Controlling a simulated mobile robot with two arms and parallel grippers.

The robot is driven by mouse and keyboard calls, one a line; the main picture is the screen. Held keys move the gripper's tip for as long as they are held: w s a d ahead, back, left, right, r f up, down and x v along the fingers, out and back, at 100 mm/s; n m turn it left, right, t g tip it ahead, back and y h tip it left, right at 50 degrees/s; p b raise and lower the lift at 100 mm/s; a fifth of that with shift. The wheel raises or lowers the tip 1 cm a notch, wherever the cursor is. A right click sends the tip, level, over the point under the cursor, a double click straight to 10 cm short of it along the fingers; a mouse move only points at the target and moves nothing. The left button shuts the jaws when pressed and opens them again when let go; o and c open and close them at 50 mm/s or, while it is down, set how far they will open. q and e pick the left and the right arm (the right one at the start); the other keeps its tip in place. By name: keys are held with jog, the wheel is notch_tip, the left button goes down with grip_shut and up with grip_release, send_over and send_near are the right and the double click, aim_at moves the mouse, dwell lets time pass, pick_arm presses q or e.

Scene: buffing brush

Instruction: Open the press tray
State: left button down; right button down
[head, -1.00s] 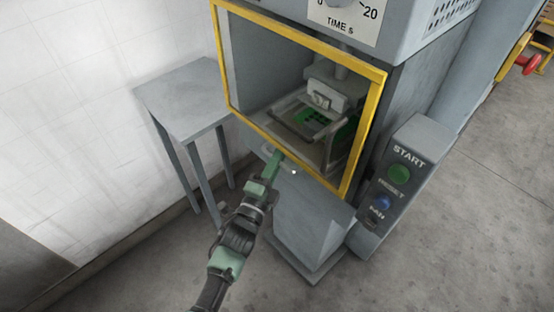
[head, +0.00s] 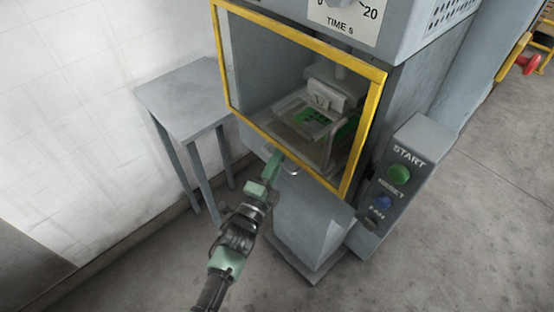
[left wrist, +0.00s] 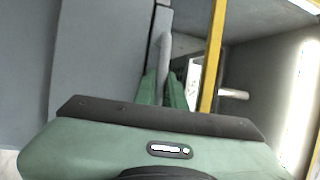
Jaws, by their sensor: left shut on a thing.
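The press tray (head: 285,117) is a flat grey plate inside the yellow-framed opening of the press, below the grey press head (head: 323,94). A thin pale curved handle (head: 292,172) shows at the lower front of the opening. My left gripper (head: 275,160) reaches up to this handle from below left. In the left wrist view its green fingers (left wrist: 162,90) are closed around a grey bar (left wrist: 165,55), which I take as the handle. My right gripper is in neither view.
A yellow frame (head: 362,135) borders the opening, close to my left gripper. A control box (head: 408,165) with green and blue buttons stands at the right. A grey side table (head: 180,100) stands at the left. The floor in front is clear.

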pick_arm(q)
jog(key=s+a+p, duration=0.3)
jog(key=s+a, duration=1.7)
jog(key=shift+p, duration=0.35)
jog(key=c, duration=1.5)
grip_release()
